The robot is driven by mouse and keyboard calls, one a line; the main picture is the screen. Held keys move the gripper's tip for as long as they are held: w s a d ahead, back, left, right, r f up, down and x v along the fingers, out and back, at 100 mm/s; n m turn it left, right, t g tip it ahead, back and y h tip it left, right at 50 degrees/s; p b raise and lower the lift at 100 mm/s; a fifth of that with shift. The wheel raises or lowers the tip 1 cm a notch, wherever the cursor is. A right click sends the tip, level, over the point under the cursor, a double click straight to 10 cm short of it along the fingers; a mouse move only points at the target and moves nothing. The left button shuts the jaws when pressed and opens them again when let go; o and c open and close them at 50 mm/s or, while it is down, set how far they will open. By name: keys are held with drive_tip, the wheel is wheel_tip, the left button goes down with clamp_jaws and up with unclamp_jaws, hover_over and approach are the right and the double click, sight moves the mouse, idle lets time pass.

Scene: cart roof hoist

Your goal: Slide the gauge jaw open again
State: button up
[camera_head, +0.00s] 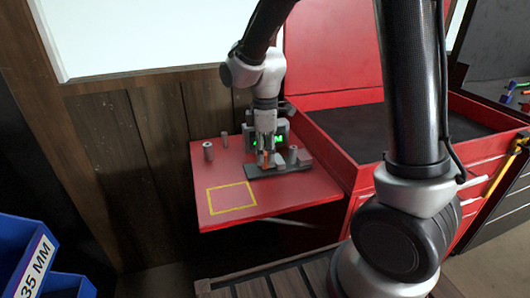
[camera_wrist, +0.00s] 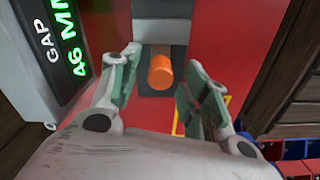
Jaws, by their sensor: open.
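The gauge (camera_head: 280,168) is a dark flat bar with grey blocks on the red shelf. In the wrist view an orange peg (camera_wrist: 160,73) stands on its dark slide, in front of a grey block (camera_wrist: 162,31); I take the peg for the jaw's handle. A black readout (camera_wrist: 62,35) beside it shows "GAP 46 MM" in white and green; its green digits also show behind my gripper in the head view. My gripper (camera_head: 265,145) points down over the gauge. Its fingers (camera_wrist: 158,82) are open on either side of the peg, apparently not touching it.
The red shelf (camera_head: 290,193) carries a yellow outlined square (camera_head: 231,198) with bare room inside. Blue bins (camera_head: 25,255) sit at lower left.

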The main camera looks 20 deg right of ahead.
sight(265, 154)
wheel_tip(265, 154, up, 12)
drive_tip(key=shift+f, duration=0.15)
idle(0.5)
drive_tip(key=s+d+r+m+t, duration=0.2)
drive_tip(key=s+d+m, duration=0.5)
drive_tip(key=s+d, duration=0.1)
drive_tip(key=s+d+r+m+t, duration=0.2)
drive_tip(key=s+d+r+m, duration=0.1)
drive_tip(key=s+d+m, duration=0.5)
drive_tip(key=s, duration=0.3)
drive_tip(key=shift+s+d+r, duration=0.15)
drive_tip(key=shift+d+r, duration=0.05)
drive_tip(key=shift+d, duration=0.05)
